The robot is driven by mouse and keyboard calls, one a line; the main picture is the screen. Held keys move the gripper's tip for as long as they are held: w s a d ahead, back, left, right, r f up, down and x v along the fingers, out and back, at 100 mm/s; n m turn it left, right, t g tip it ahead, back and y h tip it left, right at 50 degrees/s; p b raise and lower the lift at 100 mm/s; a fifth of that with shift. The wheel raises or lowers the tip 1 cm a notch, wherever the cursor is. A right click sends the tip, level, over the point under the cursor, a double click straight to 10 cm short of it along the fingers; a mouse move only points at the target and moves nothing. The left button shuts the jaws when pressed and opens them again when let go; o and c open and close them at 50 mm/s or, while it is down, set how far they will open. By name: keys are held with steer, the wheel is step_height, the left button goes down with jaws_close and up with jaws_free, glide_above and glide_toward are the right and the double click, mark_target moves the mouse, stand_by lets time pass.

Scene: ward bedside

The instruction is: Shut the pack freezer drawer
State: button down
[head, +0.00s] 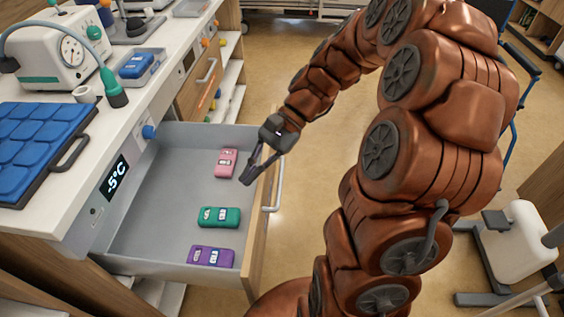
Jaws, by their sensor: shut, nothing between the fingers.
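The pack freezer drawer (170,160) stands pulled out from under the white counter, its grey inside in full view. Pink (227,163), green (219,217) and purple (211,256) packs lie in it toward the front. Its wooden front panel (258,225) carries a pale bar handle (278,190) on the outer face. My gripper (248,178) is shut and empty. Its fingers appear over the drawer's inner front edge, near the pink pack, pointing down and left. Whether they touch the front panel I cannot tell. My arm hides the floor right of the handle.
The white counter (130,110) holds a blue cold-pack tray (38,145), a gauge device (62,50) and a small blue pack in a tray (137,66). Another wooden drawer (200,80) is behind. Floor is free beyond the handle; a wheeled stand (510,240) is at right.

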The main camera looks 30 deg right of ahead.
mark_target(282, 172)
steer(key=w+d+f+m+t+y+b, duration=0.1)
steer(key=w+d+f+m+b, duration=0.1)
steer(key=d, duration=0.2)
steer(key=w+d+f+m+t+y+b, duration=0.1)
steer(key=w+d+f+m+t+b, duration=0.1)
steer(key=w+d+f, duration=0.1)
steer(key=w+d+f+m+t+y+b, duration=0.2)
steer(key=d+f, duration=0.1)
steer(key=d, duration=0.2)
steer(key=shift+w+f+m, duration=0.25)
steer(key=shift+w+m, duration=0.1)
steer(key=shift+m, duration=0.05)
steer(key=d+f+m+t+b, duration=0.3)
steer(key=d+f+m+t, duration=0.15)
steer(key=d, duration=0.35)
steer(key=d+f+m+t+b, duration=0.25)
steer(key=d+f, duration=0.25)
steer(key=d, duration=0.3)
steer(key=b+x, duration=0.2)
steer(key=x, duration=1.2)
steer(key=shift+w+d+r+t+b, duration=0.25)
steer(key=shift+w+r+t+b, duration=0.05)
steer(key=shift+b, duration=0.05)
